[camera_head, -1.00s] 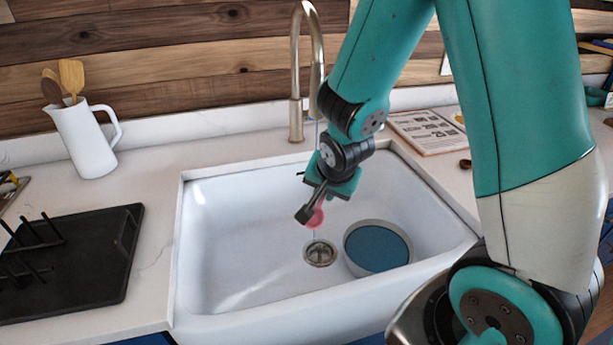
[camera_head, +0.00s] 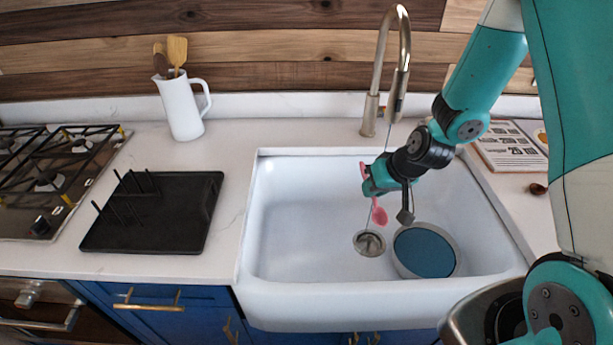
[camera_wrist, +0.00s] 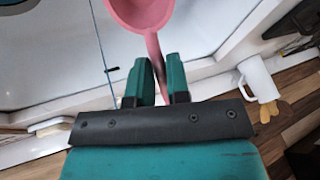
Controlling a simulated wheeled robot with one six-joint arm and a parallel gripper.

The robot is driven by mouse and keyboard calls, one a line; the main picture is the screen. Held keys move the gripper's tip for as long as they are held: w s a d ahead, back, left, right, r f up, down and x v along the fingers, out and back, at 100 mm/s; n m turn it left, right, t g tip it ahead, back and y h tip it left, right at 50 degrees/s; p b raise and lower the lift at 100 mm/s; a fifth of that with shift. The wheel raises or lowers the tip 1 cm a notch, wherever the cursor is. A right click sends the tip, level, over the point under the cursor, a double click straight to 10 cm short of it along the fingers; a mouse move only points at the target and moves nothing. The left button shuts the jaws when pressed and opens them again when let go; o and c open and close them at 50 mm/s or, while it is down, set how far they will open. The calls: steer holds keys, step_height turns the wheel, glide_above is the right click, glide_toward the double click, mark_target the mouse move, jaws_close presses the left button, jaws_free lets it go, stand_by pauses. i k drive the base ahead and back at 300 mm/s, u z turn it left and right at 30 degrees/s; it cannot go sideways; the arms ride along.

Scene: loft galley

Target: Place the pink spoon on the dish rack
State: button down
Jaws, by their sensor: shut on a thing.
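The pink spoon (camera_head: 379,214) is held in my gripper (camera_head: 368,182) above the sink basin, with its bowl hanging down and its handle end showing above the fingers. In the wrist view the spoon's bowl (camera_wrist: 142,12) is at the top and its handle runs between my gripper's two green fingers (camera_wrist: 160,85), which are shut on it. The dish rack (camera_head: 150,215) is a black tray with several upright pegs on the counter, left of the sink. My gripper is to the right of the rack, apart from it.
The white sink (camera_head: 310,215) holds a blue-bottomed round bowl (camera_head: 425,252). A tall faucet (camera_head: 372,105) stands behind it. A white pitcher with utensils (camera_head: 182,108) stands behind the rack. A gas stove (camera_head: 50,175) is at far left. Counter between rack and sink is clear.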

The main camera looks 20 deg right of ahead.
mark_target(175, 216)
steer(key=k, duration=0.45)
steer(key=u, duration=2.25)
steer(key=i, duration=1.2)
steer(key=z, duration=2.2)
steer(key=i, duration=0.5)
steer(key=u, duration=0.05)
